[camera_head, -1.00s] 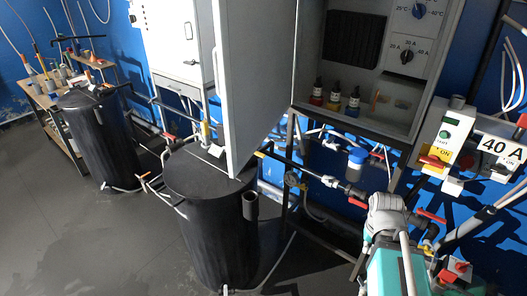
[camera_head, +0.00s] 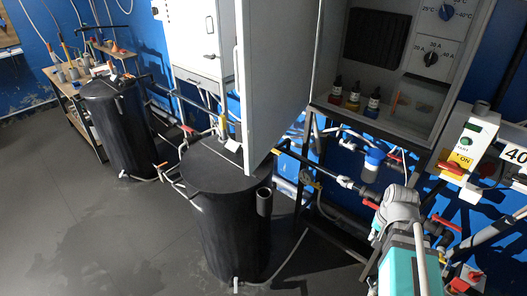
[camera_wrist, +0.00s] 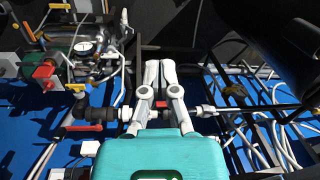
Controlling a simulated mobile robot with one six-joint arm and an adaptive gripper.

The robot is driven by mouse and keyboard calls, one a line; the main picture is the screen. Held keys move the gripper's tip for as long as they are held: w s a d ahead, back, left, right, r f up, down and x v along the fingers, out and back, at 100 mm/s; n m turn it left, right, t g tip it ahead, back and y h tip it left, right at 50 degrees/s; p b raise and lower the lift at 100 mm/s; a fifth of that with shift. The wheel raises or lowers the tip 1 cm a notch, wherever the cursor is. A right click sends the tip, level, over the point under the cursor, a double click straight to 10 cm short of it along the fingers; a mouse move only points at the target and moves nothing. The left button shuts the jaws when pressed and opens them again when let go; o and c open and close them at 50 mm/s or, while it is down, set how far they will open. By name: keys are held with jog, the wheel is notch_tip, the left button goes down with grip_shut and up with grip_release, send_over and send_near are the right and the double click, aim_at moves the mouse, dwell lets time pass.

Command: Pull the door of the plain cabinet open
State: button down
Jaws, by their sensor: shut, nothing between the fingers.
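A plain pale cabinet (camera_head: 188,38) with a small dark handle stands at the back, left of centre in the head view; its front looks shut. A tall grey door (camera_head: 268,80) with a long handle on its left edge stands swung open in front of a second cabinet (camera_head: 482,60) with dials and bottles; it hides part of the plain cabinet's right side. My gripper (camera_wrist: 160,66) shows in the wrist view, its grey fingers together and empty beyond a teal body. It is apart from both cabinets. My teal and grey arm shows at the lower right of the head view.
A black barrel (camera_head: 222,215) stands below the open door, and another barrel (camera_head: 118,130) stands further left. Pipes, valves and a blue-capped part (camera_head: 373,160) crowd the area beside my arm. A wooden bench (camera_head: 80,110) is at far left. Grey floor (camera_head: 90,225) is clear at lower left.

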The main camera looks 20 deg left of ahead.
jog(key=w+a+r+m+y+p, duration=0.2)
jog(key=w+a+r+m+p, duration=0.2)
jog(key=a, duration=0.5)
jog(key=w+a+r+m+y+p, duration=0.3)
jog(key=a+r+m, duration=0.4)
jog(key=a, duration=0.3)
jog(key=w+a+r+m+y+p, duration=0.2)
jog(key=w+a+r+m+p, duration=0.2)
jog(key=a, duration=0.5)
notch_tip(320, 180, up, 3)
jog(key=shift+w+a+r+m+t+y+p, duration=0.2)
jog(key=shift+w+a+m+t+y+p, duration=0.25)
jog(key=shift+m, duration=0.75)
jog(key=shift+s+d+f, duration=0.1)
jog(key=shift+f, duration=0.05)
jog(key=b, duration=0.7)
send_near(261, 158)
jog(key=x, duration=0.6)
jog(key=shift+s+d+f, duration=0.15)
jog(key=shift+d+f, duration=0.15)
jog(key=shift+d, duration=0.05)
jog(key=shift+a, duration=0.75)
